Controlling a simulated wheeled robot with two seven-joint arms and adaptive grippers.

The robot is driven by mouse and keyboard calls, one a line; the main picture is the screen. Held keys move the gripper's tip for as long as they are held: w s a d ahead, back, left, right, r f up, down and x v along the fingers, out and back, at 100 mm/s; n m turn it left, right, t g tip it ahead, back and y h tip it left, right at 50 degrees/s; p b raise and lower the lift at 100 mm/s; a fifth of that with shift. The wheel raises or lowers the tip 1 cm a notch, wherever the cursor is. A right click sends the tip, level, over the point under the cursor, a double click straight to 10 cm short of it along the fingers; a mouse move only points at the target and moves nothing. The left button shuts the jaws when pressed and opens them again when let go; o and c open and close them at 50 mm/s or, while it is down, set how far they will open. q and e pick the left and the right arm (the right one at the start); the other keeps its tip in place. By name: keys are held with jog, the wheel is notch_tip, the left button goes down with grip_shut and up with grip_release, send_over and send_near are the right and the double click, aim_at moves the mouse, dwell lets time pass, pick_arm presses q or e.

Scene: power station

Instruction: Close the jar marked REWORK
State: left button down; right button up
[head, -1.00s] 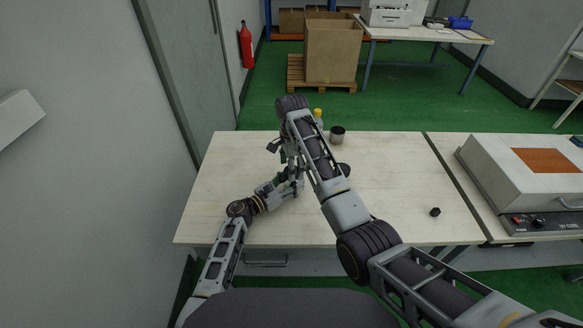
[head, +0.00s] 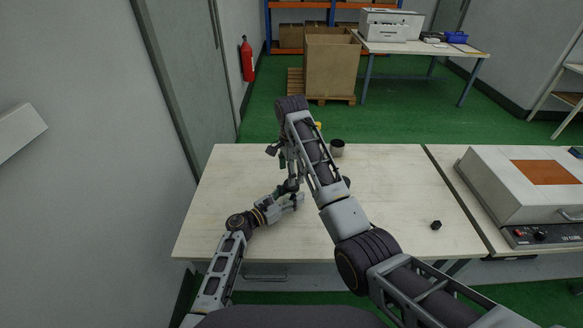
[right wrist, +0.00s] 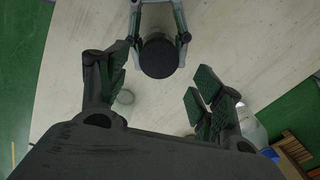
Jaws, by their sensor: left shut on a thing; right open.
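My left gripper (head: 297,200) reaches in low over the table from the left. In the right wrist view its fingers close on both sides of a round black-topped thing (right wrist: 158,58), seen from above; I cannot tell whether the black top is a lid. No REWORK marking is readable. My right gripper (right wrist: 158,92) is open and empty, its fingers pointing toward the table, with the held thing beyond them. In the head view the right forearm hides much of this area. A small dark knob-like piece (head: 436,225) lies alone on the right side of the table.
A dark cup (head: 337,148) and a yellow-capped bottle (head: 318,126) stand at the table's back. A clear bottle (right wrist: 252,128) shows beside the right fingers. A faint ring (right wrist: 125,97) shows on the table. A UV box (head: 520,185) stands right.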

jog(key=n, duration=0.2)
jog(key=r+n, duration=0.1)
jog(key=n, duration=0.1)
jog(key=w+a+r+n, duration=0.1)
jog(key=n, duration=0.1)
jog(key=shift+t, duration=0.3)
jog(key=n, duration=0.3)
jog(key=shift+w+a+r, duration=0.15)
jog(key=shift+a+r, duration=0.1)
jog(key=shift+r, duration=0.15)
jog(key=n, duration=0.3)
jog(key=shift+w+a+r+n, duration=0.1)
jog(key=shift+a+r+n, duration=0.1)
jog(key=shift+r+n, duration=0.2)
jog(key=n, duration=1.6)
jog(key=s+d+n, duration=0.1)
jog(key=n, duration=0.7)
jog(key=shift+s+d+f+n, duration=0.15)
jog(key=shift+d+n, duration=0.1)
jog(key=shift+n, duration=0.75)
jog(key=shift+s+d+f+n, duration=0.1)
jog(key=shift+d+n, duration=0.15)
jog(key=shift+n, duration=0.75)
jog(key=shift+f, duration=0.1)
